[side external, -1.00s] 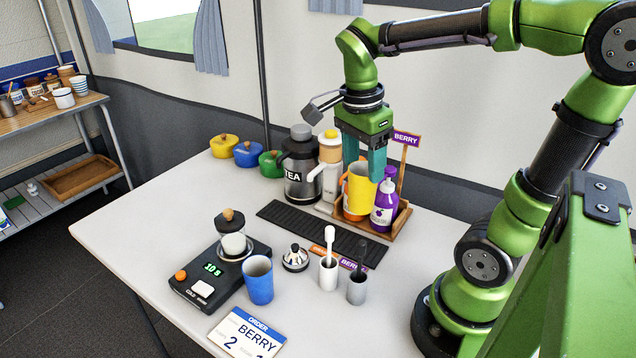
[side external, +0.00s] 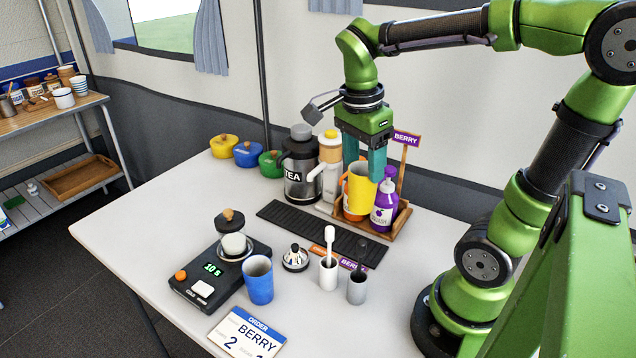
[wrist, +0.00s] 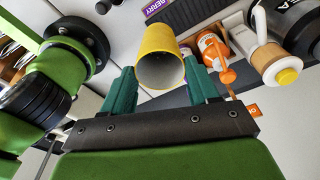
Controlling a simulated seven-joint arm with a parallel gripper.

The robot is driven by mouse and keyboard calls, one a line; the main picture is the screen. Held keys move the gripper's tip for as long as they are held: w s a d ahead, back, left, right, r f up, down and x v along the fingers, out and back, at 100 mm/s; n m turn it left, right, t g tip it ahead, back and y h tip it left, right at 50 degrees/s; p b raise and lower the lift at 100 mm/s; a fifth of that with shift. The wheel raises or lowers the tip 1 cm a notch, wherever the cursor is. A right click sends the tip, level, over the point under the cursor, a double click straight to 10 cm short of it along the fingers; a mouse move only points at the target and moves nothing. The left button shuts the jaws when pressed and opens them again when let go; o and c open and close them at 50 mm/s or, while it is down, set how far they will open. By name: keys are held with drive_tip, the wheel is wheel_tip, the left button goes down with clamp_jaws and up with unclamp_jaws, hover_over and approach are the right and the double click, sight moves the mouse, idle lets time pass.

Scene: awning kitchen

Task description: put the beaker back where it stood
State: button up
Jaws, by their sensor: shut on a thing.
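The yellow beaker (side external: 359,190) hangs between the teal fingers of my gripper (side external: 364,165). In the wrist view the yellow beaker (wrist: 160,52) shows its open mouth, and the fingers of my gripper (wrist: 163,90) are on either side of it. In the side view it is in front of the orange bottle, partly hiding it, and left of the purple bottle (side external: 385,208) in the wooden caddy (side external: 402,219). I cannot tell whether its base touches anything.
A black slatted mat (side external: 290,218) lies in front of the caddy. The TEA flask (side external: 300,170) and a yellow-lidded jug (side external: 329,165) stand left of it. A blue cup (side external: 258,282), a scale (side external: 190,290) and two small grey and white cups are nearer. The table's left part is clear.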

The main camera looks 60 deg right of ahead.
drive_tip(key=shift+r, duration=2.55)
drive_tip(key=w+a+n+t, duration=0.2)
drive_tip(key=a+n, duration=1.6)
wheel_tip(320, 180, down, 20)
drive_tip(key=shift+f+y, duration=0.25)
drive_tip(key=shift+y, duration=0.05)
drive_tip(key=shift+f, duration=0.15)
drive_tip(key=o, duration=1.5)
drive_tip(key=shift+w, duration=0.1)
